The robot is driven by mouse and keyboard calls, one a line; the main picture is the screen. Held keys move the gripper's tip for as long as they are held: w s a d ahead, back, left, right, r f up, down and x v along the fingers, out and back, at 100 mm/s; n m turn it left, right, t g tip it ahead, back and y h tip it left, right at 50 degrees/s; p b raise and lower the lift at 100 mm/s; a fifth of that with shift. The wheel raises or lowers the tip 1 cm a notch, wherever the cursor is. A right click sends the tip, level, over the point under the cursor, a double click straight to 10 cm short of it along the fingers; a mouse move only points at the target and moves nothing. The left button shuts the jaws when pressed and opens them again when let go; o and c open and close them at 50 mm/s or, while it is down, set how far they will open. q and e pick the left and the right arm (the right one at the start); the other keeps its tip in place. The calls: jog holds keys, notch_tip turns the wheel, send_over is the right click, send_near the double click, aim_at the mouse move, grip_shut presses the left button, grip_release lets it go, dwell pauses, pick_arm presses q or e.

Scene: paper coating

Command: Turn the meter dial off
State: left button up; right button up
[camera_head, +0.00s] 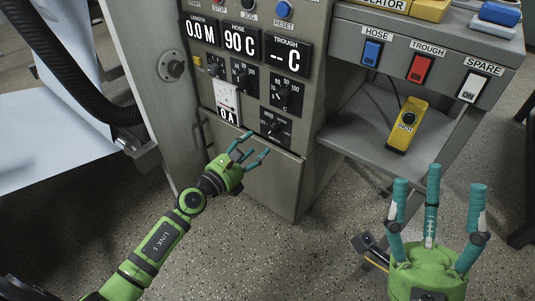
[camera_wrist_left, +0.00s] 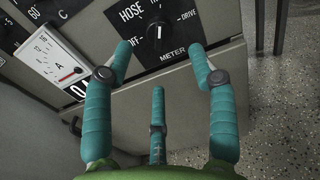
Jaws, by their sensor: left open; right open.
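The meter dial (camera_head: 274,128) is a black knob on a black plate low on the grey control cabinet. In the left wrist view the meter dial (camera_wrist_left: 159,29) is close ahead, with HOSE at its upper left, DRIVE at its right and METER below. A white mark shows on the knob; its exact setting is hard to read. My left gripper (camera_head: 247,148) is open and empty, just below and in front of the dial, its teal fingers spread apart from it. My right gripper (camera_head: 436,188) is open and empty at the lower right, fingers pointing up.
An analog gauge (camera_head: 227,97) sits left of the dial, and another black knob (camera_head: 286,95) is above it. A grey side box has blue, red and white switches (camera_head: 420,68). The speckled floor is clear between the arms.

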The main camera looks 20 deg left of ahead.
aim_at(268, 134)
pick_arm(q)
jog(key=b+x, duration=0.1)
jog(key=x, duration=0.6)
jog(key=c, duration=1.2)
